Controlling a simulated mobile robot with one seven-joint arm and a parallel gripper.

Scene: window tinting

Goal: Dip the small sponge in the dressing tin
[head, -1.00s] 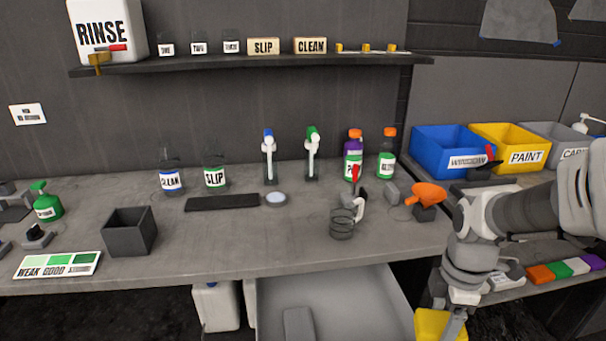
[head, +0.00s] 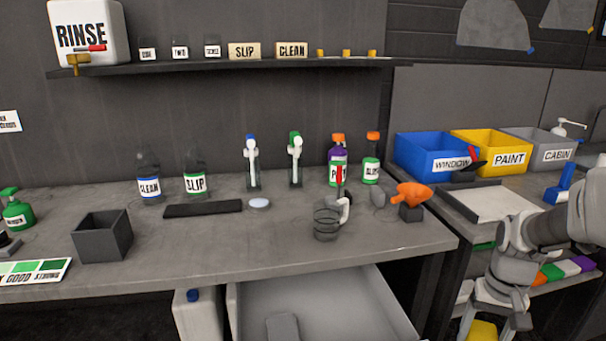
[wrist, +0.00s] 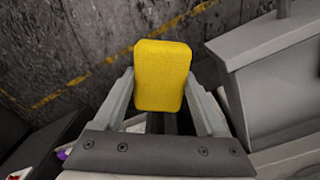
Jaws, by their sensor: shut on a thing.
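A yellow sponge (wrist: 162,62) is held between the two fingers of my gripper (wrist: 158,88) in the wrist view. My gripper is shut on it. In the head view the sponge (head: 482,331) shows only partly, at the bottom edge below my arm. It hangs low, right of the open drawer and in front of the shelf unit at the right. I cannot pick out a thing marked as the dressing tin. A small round pale disc (head: 260,203) lies on the bench, but I cannot tell what it is.
A drawer (head: 310,300) stands open below. Blue (head: 412,151), yellow and grey bins stand at the back right above a pale tray (head: 490,203).

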